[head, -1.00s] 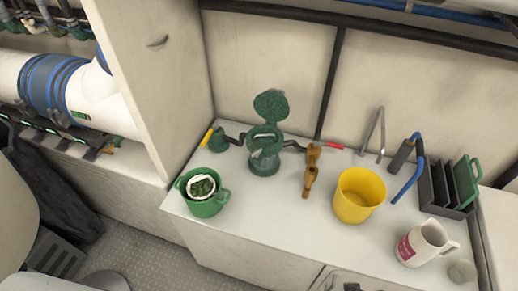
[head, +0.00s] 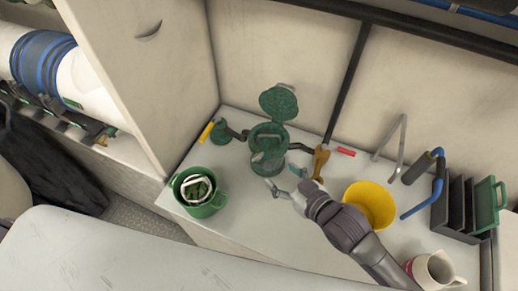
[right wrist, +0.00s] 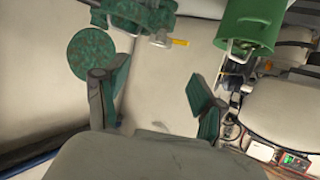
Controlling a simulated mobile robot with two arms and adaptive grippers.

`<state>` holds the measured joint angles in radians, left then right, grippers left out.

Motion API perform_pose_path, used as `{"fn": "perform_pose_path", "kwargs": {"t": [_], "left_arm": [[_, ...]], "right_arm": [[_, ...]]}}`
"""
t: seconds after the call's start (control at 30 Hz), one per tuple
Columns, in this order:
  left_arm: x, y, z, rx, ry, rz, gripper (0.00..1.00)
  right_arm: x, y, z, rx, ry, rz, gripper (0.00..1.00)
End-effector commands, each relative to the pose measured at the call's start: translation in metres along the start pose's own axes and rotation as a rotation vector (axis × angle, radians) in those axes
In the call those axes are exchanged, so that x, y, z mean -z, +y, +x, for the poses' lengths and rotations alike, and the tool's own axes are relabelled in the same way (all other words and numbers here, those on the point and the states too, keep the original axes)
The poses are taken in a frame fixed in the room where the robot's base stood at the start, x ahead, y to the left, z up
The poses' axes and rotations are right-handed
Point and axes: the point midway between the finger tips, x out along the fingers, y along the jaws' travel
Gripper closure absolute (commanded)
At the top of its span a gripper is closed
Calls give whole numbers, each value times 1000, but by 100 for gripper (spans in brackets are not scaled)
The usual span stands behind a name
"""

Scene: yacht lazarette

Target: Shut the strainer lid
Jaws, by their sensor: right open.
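The green strainer (head: 268,158) stands on the white counter against the back wall, with pipes leading off both sides. Its round green lid (head: 279,102) stands open, tilted up behind the body. In the right wrist view the lid (right wrist: 92,54) shows as a round disc at upper left, with part of the strainer (right wrist: 143,14) at the top edge. My right gripper (head: 284,179) is open and empty, in front and slightly right of the strainer body, below the lid in the picture. Its spread fingers (right wrist: 155,100) also show in the wrist view. My left gripper is not in view.
A green pot (head: 206,208) with a white-rimmed basket stands left. A yellow-handled valve (head: 222,131) is beside the strainer.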

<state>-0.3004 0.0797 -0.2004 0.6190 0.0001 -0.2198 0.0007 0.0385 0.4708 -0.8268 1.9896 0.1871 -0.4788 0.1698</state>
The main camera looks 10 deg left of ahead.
Motion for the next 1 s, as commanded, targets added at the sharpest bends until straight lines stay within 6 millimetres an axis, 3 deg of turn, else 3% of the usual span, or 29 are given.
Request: {"fn": "perform_pose_path", "kwargs": {"t": [0.5, 0.7, 1.0], "left_arm": [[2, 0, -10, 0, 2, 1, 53], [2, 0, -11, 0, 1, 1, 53], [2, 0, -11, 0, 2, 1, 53]], "right_arm": [[2, 0, 103, -2, 0, -1, 31], [1, 1, 121, -2, 0, -1, 31], [0, 1, 124, -2, -1, -1, 31]]}}
